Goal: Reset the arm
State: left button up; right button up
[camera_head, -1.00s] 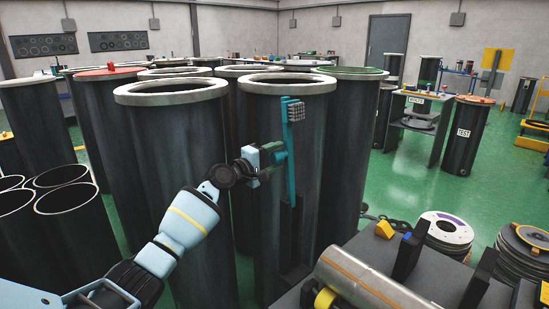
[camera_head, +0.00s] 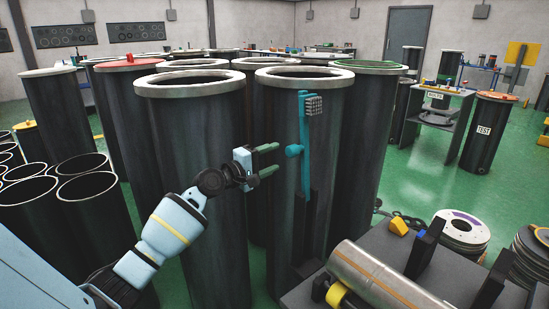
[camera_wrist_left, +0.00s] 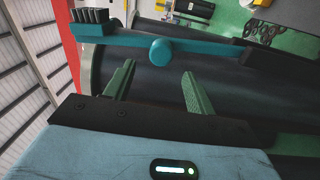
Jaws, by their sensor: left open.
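My left gripper (camera_head: 266,159) is open and empty, in front of the tall dark cylinders in the head view. Its two green fingers point right, toward a teal brush-like tool (camera_head: 304,140) with a round knob and a bristled head. The tool stands upright in front of a flanged cylinder (camera_head: 278,200), and a gap shows between the fingertips and the knob. In the left wrist view the spread fingers (camera_wrist_left: 153,88) lie on either side below the knob (camera_wrist_left: 160,52), with nothing between them. My right gripper is out of view.
Another flanged cylinder (camera_head: 190,130) stands close behind my left arm. Open black tubes (camera_head: 85,187) stand at the left. A dark bench (camera_head: 330,287) with a metal cylinder (camera_head: 385,280) lies at the lower right.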

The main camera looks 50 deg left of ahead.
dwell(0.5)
